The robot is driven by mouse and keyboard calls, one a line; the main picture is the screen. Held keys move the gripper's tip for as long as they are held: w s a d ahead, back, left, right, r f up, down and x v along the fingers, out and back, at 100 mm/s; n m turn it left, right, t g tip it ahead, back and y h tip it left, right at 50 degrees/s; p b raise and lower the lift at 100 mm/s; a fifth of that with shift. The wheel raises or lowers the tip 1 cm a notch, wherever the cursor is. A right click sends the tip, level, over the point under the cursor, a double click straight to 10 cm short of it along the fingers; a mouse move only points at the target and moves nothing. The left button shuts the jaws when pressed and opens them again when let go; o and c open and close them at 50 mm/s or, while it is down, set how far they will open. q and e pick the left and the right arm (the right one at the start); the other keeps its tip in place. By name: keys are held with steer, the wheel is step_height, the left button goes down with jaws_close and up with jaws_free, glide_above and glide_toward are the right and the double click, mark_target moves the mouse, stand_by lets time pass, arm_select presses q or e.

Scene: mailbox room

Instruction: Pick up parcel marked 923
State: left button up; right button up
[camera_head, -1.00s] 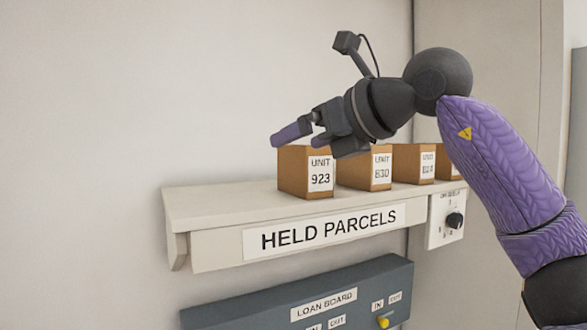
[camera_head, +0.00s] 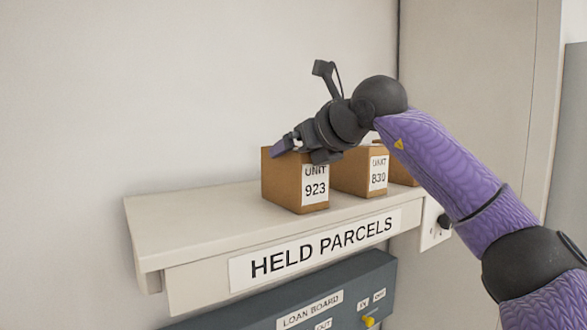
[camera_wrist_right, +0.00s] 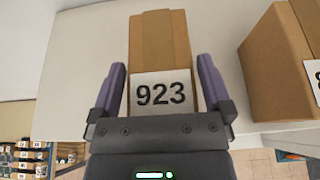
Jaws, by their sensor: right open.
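The parcel marked 923 (camera_head: 282,186) is a brown box with a white "UNIT 923" label, upright on the held parcels shelf (camera_head: 190,222). It is the leftmost box in the head view. My right gripper (camera_head: 291,149) is over the top of this parcel. In the right wrist view the parcel (camera_wrist_right: 160,45) lies between the two purple fingers of the gripper (camera_wrist_right: 161,85), with a gap on each side. The jaws are open; whether a finger touches the box I cannot tell. My left gripper is not in view.
The parcel marked 830 (camera_head: 351,178) stands just right of 923, with another box (camera_head: 402,172) beyond it. The shelf is bare to the left. The loan board (camera_head: 300,298) is below the shelf. A dial (camera_head: 443,221) is at the right.

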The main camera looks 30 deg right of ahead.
steer(key=shift+w, duration=0.1)
jaws_close()
stand_by(0.3)
